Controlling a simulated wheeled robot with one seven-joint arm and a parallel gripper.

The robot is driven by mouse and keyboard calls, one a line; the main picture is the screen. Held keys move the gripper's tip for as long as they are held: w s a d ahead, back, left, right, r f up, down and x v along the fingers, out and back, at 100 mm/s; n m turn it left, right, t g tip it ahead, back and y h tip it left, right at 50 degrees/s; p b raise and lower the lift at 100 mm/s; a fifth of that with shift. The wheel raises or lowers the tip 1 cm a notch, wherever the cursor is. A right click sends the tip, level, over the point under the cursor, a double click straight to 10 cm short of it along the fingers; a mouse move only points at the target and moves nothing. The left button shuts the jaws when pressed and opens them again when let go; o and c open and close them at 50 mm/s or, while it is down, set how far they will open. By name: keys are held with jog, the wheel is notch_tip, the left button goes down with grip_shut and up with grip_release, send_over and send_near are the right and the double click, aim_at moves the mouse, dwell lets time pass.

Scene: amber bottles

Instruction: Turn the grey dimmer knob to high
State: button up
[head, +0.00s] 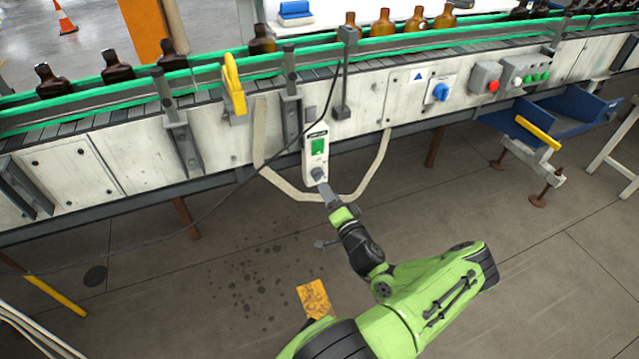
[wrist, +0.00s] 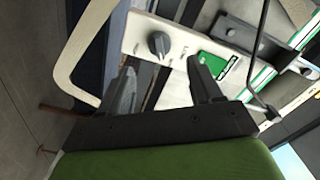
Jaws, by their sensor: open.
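The grey dimmer knob (head: 318,174) sits low on a narrow pale control plate (head: 315,150) on the conveyor's side, below a green switch (head: 318,147). In the wrist view the knob (wrist: 158,44) shows on the plate beyond my fingertips, with small markings beside it too small to read. My gripper (head: 327,190) is just below the knob in the head view. In the wrist view my gripper (wrist: 160,75) is open, its two dark fingers apart and nothing between them. The knob lies ahead of the gap, nearer the left finger; I cannot tell whether a finger touches it.
A pale curved rail (head: 375,170) loops around the plate. A blue rotary switch (head: 441,92) and a box with a red button (head: 492,85) are to the right. Amber bottles (head: 383,22) stand on the conveyor.

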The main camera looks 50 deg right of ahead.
aim_at(321, 178)
jog(key=b+x, duration=0.1)
jog(key=x, duration=0.6)
jog(key=shift+w+d, duration=0.1)
jog(key=shift+w, duration=0.15)
jog(key=c, duration=1)
